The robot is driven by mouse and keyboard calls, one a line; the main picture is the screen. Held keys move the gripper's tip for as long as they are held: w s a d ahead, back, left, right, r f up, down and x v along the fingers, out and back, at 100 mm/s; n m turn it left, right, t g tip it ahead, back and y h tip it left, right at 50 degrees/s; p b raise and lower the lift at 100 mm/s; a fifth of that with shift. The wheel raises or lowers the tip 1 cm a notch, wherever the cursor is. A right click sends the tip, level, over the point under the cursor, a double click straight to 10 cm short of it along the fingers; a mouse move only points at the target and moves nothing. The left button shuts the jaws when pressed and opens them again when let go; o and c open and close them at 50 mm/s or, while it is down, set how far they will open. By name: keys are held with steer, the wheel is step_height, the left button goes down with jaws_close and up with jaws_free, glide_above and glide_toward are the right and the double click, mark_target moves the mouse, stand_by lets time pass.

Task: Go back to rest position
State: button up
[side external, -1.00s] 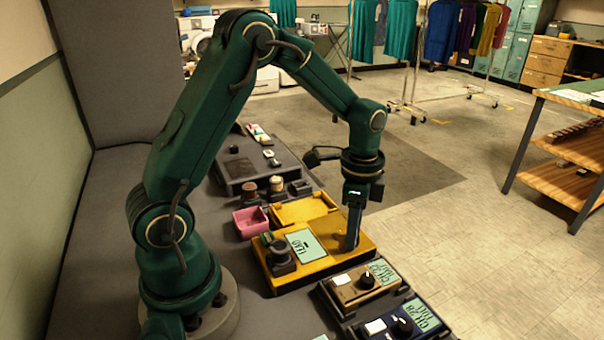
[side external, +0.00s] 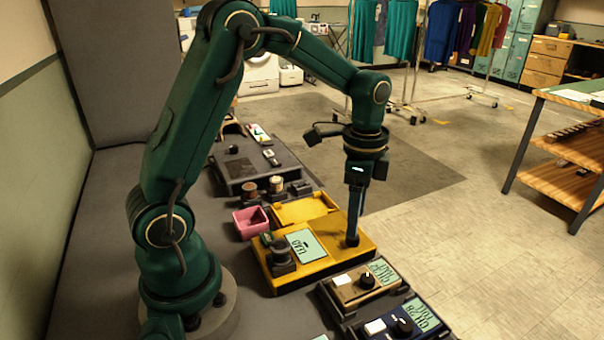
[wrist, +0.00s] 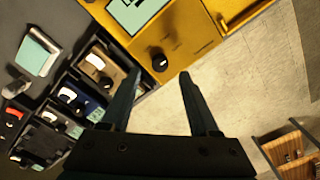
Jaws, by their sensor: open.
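My gripper (side external: 355,232) points straight down above the right part of the yellow panel (side external: 325,241). In the wrist view my gripper (wrist: 161,75) has its two dark fingers apart with nothing between them. A black knob (wrist: 159,62) on the yellow panel shows just beyond the fingertips, clear of them. In the side view this knob (side external: 352,241) sits right under the fingers, and the gap is hard to judge.
A pink bin (side external: 250,222) stands left of the yellow panel. Smaller modules with knobs, one tan (side external: 350,291) and one dark blue (side external: 385,328), sit at the front right. A grey box (side external: 245,177) lies behind. Open floor (side external: 480,240) is to the right.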

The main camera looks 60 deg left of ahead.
steer(key=shift+r, duration=0.6)
steer(key=shift+d+r, duration=0.1)
steer(key=shift+r, duration=0.2)
steer(key=s+d+r+n+t, duration=0.2)
steer(key=s+d+r+t, duration=0.15)
steer(key=s+r, duration=0.4)
steer(key=s+f+n+t, duration=0.1)
steer(key=s+n+t, duration=0.1)
steer(key=s+n, duration=0.4)
steer(key=shift+s+d+n, duration=0.15)
steer(key=shift+d+n, duration=0.2)
steer(key=shift+n, duration=0.25)
